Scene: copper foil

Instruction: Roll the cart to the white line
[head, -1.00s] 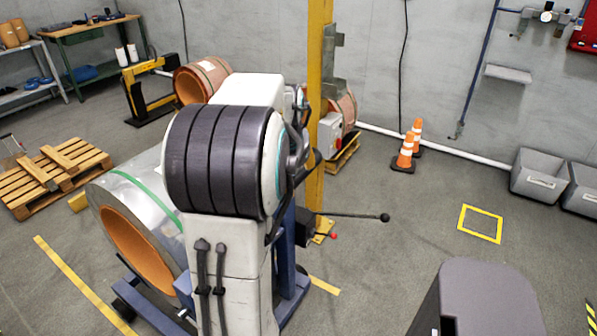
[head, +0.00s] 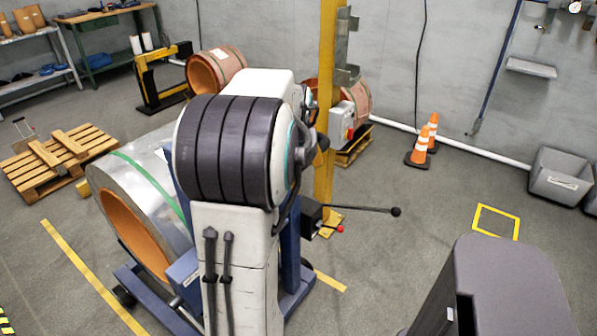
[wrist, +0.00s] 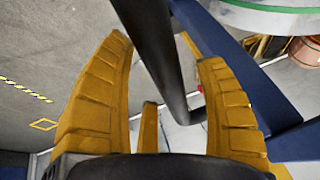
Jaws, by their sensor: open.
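The cart is a low dark-blue frame (head: 129,285) on small wheels. It carries a large silver coil (head: 160,178) with a green band and an orange core, lying on its side. My arm covers the cart's right part in the head view. In the wrist view, blue cart beams (wrist: 245,80) cross at right, below the coil's pale edge (wrist: 275,17). My gripper (wrist: 155,85) is open, with its yellow fingers spread either side of a black bar (wrist: 163,50). I cannot tell whether they touch it. No white floor line is clear; yellow lines (head: 91,277) show beside the cart.
A yellow post (head: 327,130) stands just behind the cart, with a black lever (head: 360,209) near its foot. A wooden pallet (head: 58,162) lies at left. Orange cones (head: 421,143) and grey bins (head: 560,178) stand by the back wall. The floor at right is mostly clear.

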